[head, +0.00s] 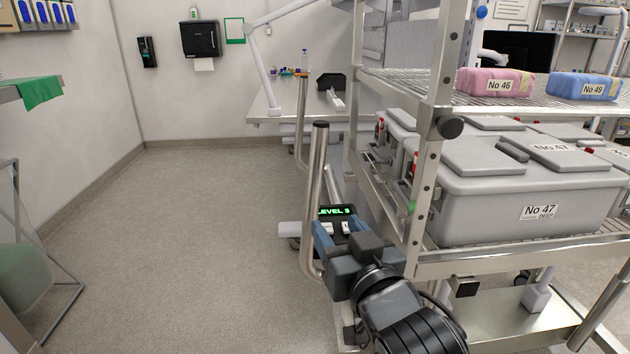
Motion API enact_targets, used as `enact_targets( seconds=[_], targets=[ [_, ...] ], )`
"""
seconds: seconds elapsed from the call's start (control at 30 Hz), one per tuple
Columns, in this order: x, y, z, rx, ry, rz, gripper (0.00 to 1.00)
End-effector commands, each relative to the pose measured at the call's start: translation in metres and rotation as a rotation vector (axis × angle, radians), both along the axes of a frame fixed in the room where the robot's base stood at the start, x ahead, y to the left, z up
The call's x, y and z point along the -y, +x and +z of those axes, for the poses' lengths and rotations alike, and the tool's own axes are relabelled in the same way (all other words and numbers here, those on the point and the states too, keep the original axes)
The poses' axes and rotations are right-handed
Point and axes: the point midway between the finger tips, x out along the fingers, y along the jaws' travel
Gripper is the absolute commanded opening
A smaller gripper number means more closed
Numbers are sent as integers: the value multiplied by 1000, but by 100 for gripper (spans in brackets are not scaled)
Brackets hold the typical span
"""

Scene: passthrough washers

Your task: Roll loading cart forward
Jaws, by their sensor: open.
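The loading cart appears to be the steel-framed rack (430,160) on the right of the head view. A vertical tubular handle (313,190) stands at its left side and bends near its lower end. My gripper (341,226) is at the lower centre, open, with blue fingers just right of the handle's lower part. I cannot tell whether a finger touches the handle. A small display reading "LEVEL 3" (337,211) shows just beyond the fingers. My wrist and the gripper body hide part of the cart's lower left corner.
A grey bin labelled No 47 (470,212) sits on the cart's middle shelf. A pink pack (486,83) and a blue pack (584,86) lie on the upper shelf. A white table (265,105) stands at the back. The floor (170,230) at left is clear.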

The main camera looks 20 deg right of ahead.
Motion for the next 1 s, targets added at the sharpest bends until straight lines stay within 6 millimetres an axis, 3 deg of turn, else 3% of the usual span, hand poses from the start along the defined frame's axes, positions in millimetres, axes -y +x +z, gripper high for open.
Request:
enact_targets(
  seconds=[0.1, 0.3, 0.7, 1.0],
  targets=[
    [-3, 20, 25, 22, 26, -17, 55],
    [-4, 35, 38, 28, 41, -30, 55],
    [3, 90, 38, 27, 42, -29, 55],
    [5, 108, 37, 28, 41, -29, 55]
  ],
)
